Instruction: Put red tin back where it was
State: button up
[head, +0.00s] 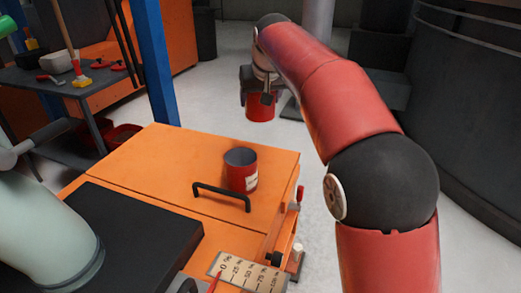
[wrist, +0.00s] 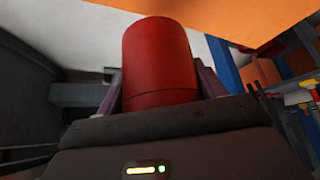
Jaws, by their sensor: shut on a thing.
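My gripper (head: 257,88) is shut on a red tin (head: 260,108) beyond the far edge of the orange cabinet, held up with pale floor behind it. In the wrist view the held red tin (wrist: 160,62) fills the space between the two fingers, its plain side showing. A second red tin (head: 242,171), with a dark top and a pale label, stands upright on the orange cabinet top (head: 165,160), beside a black handle. My gripper is apart from this second tin.
The black bar handle (head: 222,196) rises from the cabinet top. A scale plate (head: 250,272) is at the cabinet's near end. A dark workbench (head: 50,80) with tools and a blue post (head: 152,60) stand at left. A dark curved wall is at right.

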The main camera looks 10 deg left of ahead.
notch_tip(320, 180, down, 14)
jog(key=b, duration=0.3)
jog(key=shift+r, duration=0.2)
jog(key=shift+f, duration=0.15)
jog(key=o, duration=1.1)
jog(key=shift+o, duration=0.2)
